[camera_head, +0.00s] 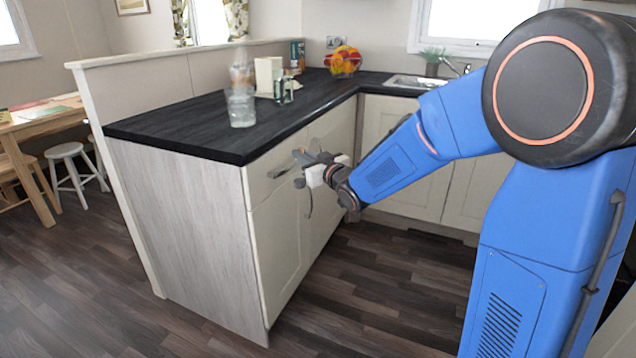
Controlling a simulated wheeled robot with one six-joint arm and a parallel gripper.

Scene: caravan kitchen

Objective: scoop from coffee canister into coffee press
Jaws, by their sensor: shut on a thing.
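My gripper (303,158) is in front of the counter's drawer front, below the worktop edge. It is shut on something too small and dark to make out. A glass vessel with a dark frame, which looks like the coffee press (284,91), stands upright on the dark worktop. A clear jar (241,108) stands to its left, nearer the worktop's front end; another clear shape (240,73) shows just behind it. I cannot tell which vessel is the coffee canister, and no coffee is visible. No scoop can be made out. My gripper is apart from all these vessels.
A cream block (267,76) stands beside the press on the worktop (185,122). A fruit bowl (343,64), a plant (432,62) and a sink (412,82) are further back. Drawer and door handles stick out near my gripper. The worktop's front end and the floor are clear.

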